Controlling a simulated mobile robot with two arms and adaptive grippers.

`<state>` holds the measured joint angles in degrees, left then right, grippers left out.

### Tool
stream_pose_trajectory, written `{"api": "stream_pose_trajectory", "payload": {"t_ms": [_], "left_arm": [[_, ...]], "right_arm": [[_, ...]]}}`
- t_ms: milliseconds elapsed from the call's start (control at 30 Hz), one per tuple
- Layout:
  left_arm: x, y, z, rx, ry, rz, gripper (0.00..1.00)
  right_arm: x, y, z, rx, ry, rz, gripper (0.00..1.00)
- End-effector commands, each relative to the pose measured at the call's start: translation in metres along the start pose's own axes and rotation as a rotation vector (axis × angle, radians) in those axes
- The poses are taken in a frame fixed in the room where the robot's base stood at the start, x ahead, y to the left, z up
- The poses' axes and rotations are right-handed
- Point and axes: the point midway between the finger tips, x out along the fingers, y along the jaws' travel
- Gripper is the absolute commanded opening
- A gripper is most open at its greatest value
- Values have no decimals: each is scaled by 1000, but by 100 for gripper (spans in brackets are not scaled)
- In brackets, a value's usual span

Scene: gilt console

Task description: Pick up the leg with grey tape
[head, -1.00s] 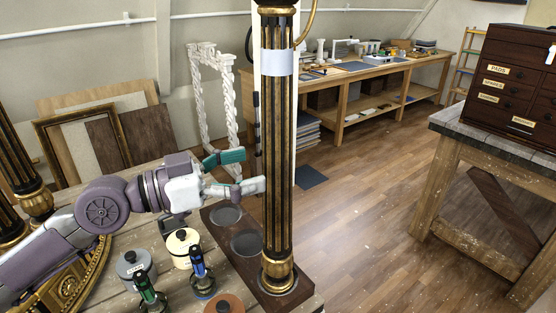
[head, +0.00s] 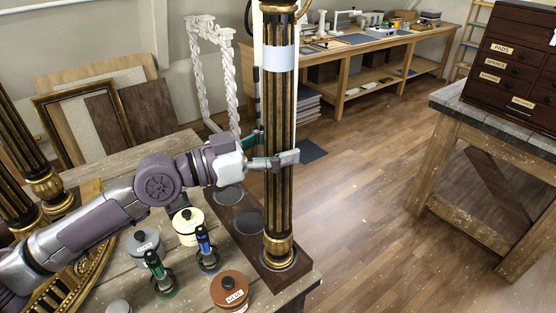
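The leg with grey tape (head: 279,110) is a tall black fluted column with gold edges. It stands upright, its gold foot in the end place of a dark wooden rack (head: 225,213) at the table's edge. The pale grey tape band (head: 279,59) wraps its upper part. My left gripper (head: 272,150) is at the leg below the tape, one finger across its front and the other passing behind it. The rear fingertip is hidden, so whether the fingers press on the leg cannot be told. My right gripper is not in view.
Two dark round places in the rack are empty. Jars, including an orange-brown one (head: 230,291) and a cream one (head: 187,226), and blue (head: 206,248) and green-handled tools stand below my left arm. More gilt legs (head: 45,180) are at left. Open floor lies right.

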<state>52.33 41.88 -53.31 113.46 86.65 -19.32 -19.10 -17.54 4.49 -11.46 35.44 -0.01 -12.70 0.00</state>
Motion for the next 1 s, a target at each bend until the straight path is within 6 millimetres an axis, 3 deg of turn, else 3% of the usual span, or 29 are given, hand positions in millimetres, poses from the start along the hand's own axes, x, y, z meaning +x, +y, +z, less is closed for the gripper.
{"api": "stream_pose_trajectory", "payload": {"t_ms": [33,300,667,967,1000], "left_arm": [[0,0,0,0,0,0,49],[0,0,-4,3,7,-1,5],[0,0,-10,5,8,0,5],[0,0,-46,8,12,1,5],[2,8,-49,8,8,6,5]], "right_arm": [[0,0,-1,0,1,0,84],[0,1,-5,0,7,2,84],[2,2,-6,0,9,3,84],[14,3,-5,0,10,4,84],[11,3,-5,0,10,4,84]]}}
